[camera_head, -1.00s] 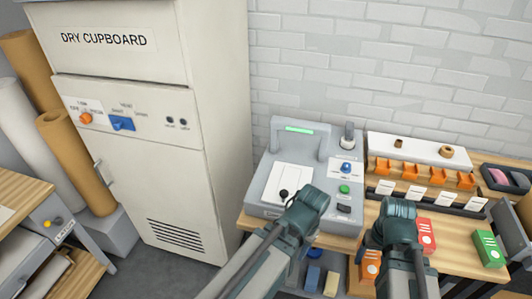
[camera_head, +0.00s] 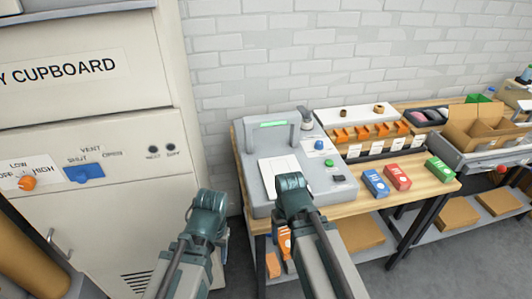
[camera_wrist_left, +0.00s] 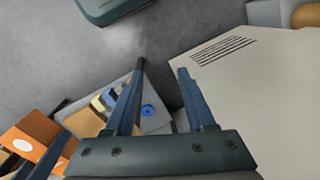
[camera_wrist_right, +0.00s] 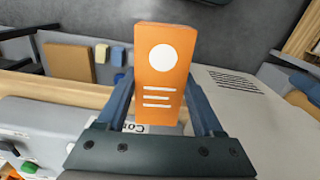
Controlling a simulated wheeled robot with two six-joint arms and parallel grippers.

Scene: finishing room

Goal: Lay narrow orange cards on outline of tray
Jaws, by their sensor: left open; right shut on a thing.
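My right gripper (camera_wrist_right: 158,90) is shut on a narrow orange card pack (camera_wrist_right: 160,65) with a white circle and white lines. It holds the pack upright between its fingers. In the head view the pack (camera_head: 285,241) is partly hidden by my right arm, in front of the bench. My left gripper (camera_wrist_left: 161,70) is open and empty, over the floor beside the cupboard. The held pack also shows in the left wrist view (camera_wrist_left: 30,135). A dark tray (camera_head: 413,116) with pink and grey things stands at the back right. I cannot make out a tray outline.
A grey machine (camera_head: 260,205) with a white sheet stands on the wooden bench (camera_head: 420,185). Blue (camera_head: 375,184), red (camera_head: 397,177) and green (camera_head: 440,169) packs lie along the bench front. An orange-slotted rack (camera_head: 365,140) is behind. The dry cupboard (camera_head: 120,200) is left.

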